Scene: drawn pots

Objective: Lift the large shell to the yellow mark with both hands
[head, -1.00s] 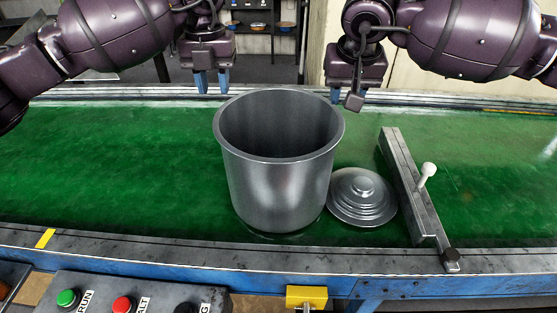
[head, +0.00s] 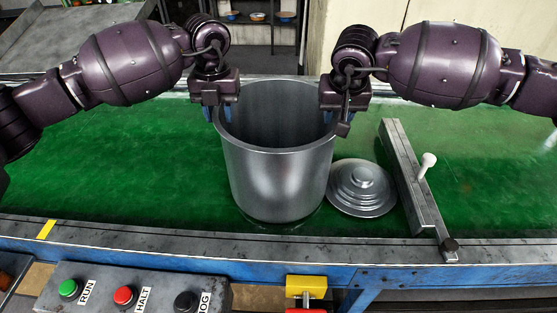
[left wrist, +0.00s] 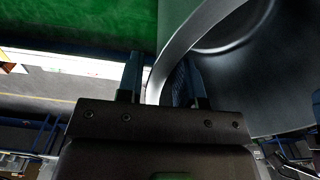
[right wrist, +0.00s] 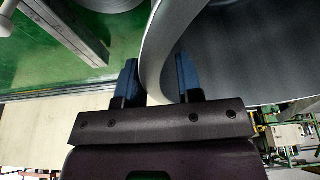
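The large shell (head: 275,175) is a grey metal pot, open at the top, standing upright on the green belt. My left gripper (head: 222,113) is at the left of its rim, and my right gripper (head: 334,113) is at the right. In the left wrist view the rim (left wrist: 180,50) passes between the open fingers (left wrist: 160,80). In the right wrist view the rim (right wrist: 152,60) also runs between open fingers (right wrist: 157,80), with gaps visible. A yellow mark (head: 46,229) is on the belt's front rail at the left.
A stepped metal lid (head: 361,187) lies right of the shell. Beyond it a metal bar (head: 415,185) with a white knob crosses the belt. A button panel (head: 135,290) and a yellow block (head: 306,287) are at the front. The belt left of the shell is clear.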

